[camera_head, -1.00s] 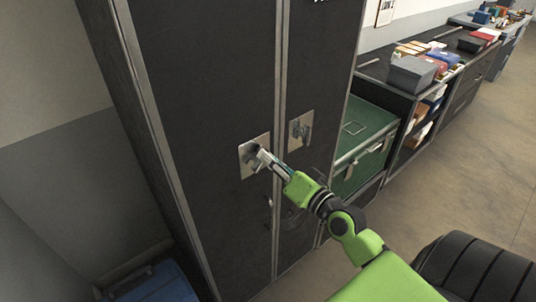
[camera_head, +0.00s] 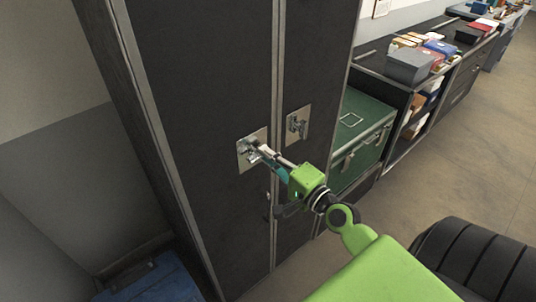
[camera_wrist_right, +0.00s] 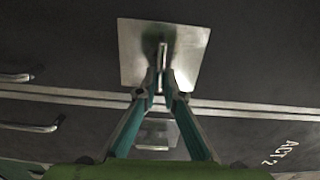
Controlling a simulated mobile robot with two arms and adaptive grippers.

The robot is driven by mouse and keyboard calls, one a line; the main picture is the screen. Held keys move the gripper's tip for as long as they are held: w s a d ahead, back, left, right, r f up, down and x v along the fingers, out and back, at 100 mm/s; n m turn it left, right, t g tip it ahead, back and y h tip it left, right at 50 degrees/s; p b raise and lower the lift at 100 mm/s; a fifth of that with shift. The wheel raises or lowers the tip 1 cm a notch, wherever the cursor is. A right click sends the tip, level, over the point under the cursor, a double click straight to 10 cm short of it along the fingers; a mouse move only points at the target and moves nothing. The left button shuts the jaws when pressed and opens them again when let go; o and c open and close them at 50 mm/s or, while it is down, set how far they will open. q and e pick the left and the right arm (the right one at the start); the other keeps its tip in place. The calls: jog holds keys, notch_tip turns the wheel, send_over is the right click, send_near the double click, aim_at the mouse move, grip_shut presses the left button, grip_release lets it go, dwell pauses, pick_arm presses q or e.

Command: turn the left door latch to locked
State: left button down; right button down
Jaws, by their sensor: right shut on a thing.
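The left door latch (camera_head: 246,146) is a metal lever on a square silver plate on the black cabinet's left door. In the right wrist view the latch plate (camera_wrist_right: 137,50) is at the top, with the thin latch lever (camera_wrist_right: 162,58) standing edge-on in front of it. My right gripper (camera_head: 262,152) reaches the latch from the lower right. In the wrist view its two teal fingers (camera_wrist_right: 162,98) converge on the lever and are shut on it. The fingertips hide part of the lever. My left gripper is not in view.
The right door has its own latch plate (camera_head: 298,124) close beside. Below are door handles (camera_head: 268,205). A green case (camera_head: 358,130) and a shelf unit with boxes stand to the right. A blue container (camera_head: 150,280) is at the lower left.

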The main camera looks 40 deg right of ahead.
jog(key=shift+r+m, duration=0.1)
jog(key=shift+m, duration=0.2)
jog(key=c, duration=2.2)
grip_release()
jog(key=shift+o, duration=0.2)
jog(key=shift+w, duration=0.1)
jog(key=s+d, duration=0.1)
jog(key=s, duration=1.1)
